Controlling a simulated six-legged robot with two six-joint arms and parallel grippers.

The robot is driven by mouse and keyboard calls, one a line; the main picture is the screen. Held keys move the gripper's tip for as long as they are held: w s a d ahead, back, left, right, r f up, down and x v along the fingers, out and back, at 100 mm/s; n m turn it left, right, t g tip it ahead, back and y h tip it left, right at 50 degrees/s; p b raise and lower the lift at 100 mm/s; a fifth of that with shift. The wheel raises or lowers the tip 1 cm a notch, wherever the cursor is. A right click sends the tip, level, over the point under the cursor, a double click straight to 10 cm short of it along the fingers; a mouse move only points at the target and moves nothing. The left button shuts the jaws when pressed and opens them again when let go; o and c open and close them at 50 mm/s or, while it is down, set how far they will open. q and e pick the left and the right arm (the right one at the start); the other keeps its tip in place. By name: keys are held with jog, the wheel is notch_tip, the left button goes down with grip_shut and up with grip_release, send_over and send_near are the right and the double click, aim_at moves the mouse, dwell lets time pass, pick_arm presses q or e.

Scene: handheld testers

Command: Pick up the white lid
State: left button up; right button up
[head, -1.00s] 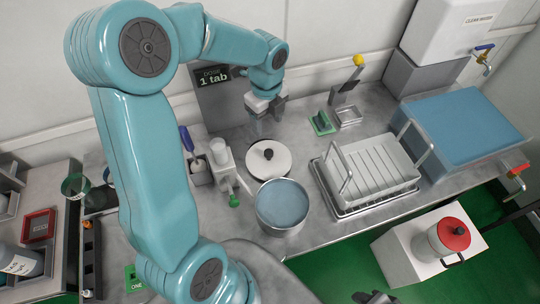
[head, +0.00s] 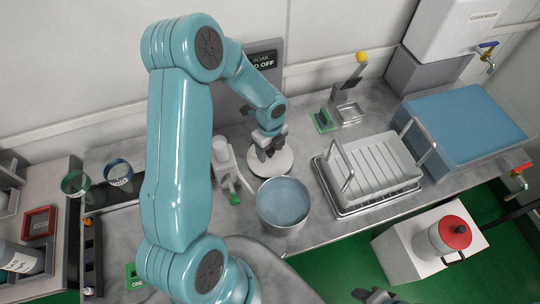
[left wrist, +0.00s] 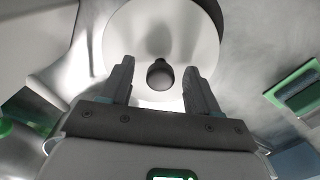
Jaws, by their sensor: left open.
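The white lid (head: 284,165) is a round disc lying on the grey counter, just behind the metal pot of water (head: 284,204). In the left wrist view the lid (left wrist: 160,28) shows with its black knob (left wrist: 160,76). My left gripper (head: 266,152) is over the lid and covers its far part and the knob in the head view. In the left wrist view my left gripper (left wrist: 159,68) is open, with one finger on each side of the knob and a gap to each. My right gripper (head: 374,297) shows only partly at the bottom edge.
A dish rack (head: 375,165) stands right of the pot. A white dispenser-like device (head: 222,155) with a green tip stands close left of the lid. A green sponge holder (head: 323,120) is behind right. A red-lidded jug (head: 448,236) stands on a white block.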

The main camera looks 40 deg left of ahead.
pick_arm(q)
jog(key=shift+f, duration=0.5)
jog(key=shift+r, duration=0.1)
jog(key=shift+c, duration=0.5)
grip_shut()
jog(key=shift+r, duration=0.1)
